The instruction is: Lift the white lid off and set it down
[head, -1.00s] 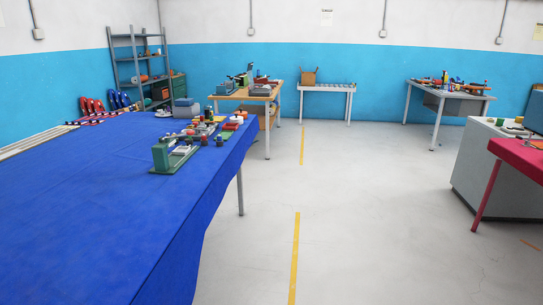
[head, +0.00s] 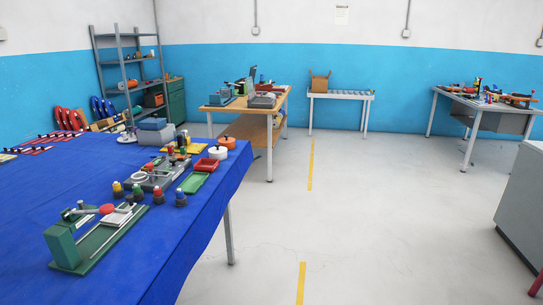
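A small round white piece (head: 217,153), which looks like a lid, lies near the right edge of the blue-covered table (head: 40,205). It appears to sit on or against a red item (head: 207,164); at this size I cannot tell which. An orange round item (head: 228,142) is just behind it. Neither of my grippers is in view.
A green press-like fixture (head: 66,246) stands at the table's near end. Several small coloured-top pots, a green tray (head: 194,183) and a grey fixture lie beyond it. Open floor (head: 380,230) lies right of the table. A wooden table (head: 222,107) stands farther back.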

